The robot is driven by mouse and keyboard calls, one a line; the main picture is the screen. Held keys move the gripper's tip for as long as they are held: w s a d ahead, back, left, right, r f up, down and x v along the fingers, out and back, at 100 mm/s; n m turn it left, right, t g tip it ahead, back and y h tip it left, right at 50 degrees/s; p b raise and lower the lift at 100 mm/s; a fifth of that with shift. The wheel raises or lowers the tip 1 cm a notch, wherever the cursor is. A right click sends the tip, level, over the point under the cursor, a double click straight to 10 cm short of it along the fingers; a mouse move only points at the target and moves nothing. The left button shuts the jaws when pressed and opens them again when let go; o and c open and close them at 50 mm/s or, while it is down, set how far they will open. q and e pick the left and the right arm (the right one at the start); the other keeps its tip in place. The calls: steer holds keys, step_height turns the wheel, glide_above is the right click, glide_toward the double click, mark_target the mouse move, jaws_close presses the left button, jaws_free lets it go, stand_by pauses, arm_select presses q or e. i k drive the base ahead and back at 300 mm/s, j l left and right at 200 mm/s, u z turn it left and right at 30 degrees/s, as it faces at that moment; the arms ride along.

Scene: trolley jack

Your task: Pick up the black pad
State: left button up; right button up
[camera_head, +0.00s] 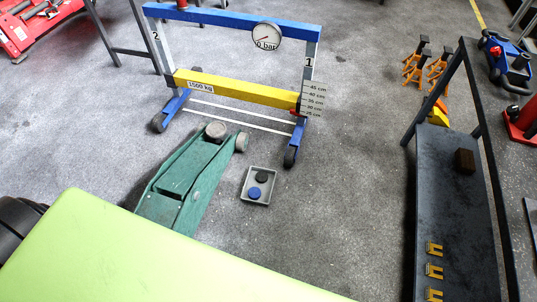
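The black pad (262,177) is a small dark disc in a shallow grey tray (247,174) on the floor, in the middle of the head view. A blue pad (254,192) lies in the same tray, just in front of the black one. The green trolley jack (183,178) stands to the left of the tray, with a round saddle (216,130) at its far end. Neither of my grippers shows in this view, so I cannot see whether they are open or shut.
A blue and yellow load frame (245,92) with a gauge (266,37) stands behind the tray. Floor right of the tray is clear.

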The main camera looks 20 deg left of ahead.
mark_target(261, 177)
steer(key=i+l+u, duration=0.45)
steer(key=i, duration=0.25)
steer(key=i+l+u, duration=0.45)
steer(key=i, duration=0.2)
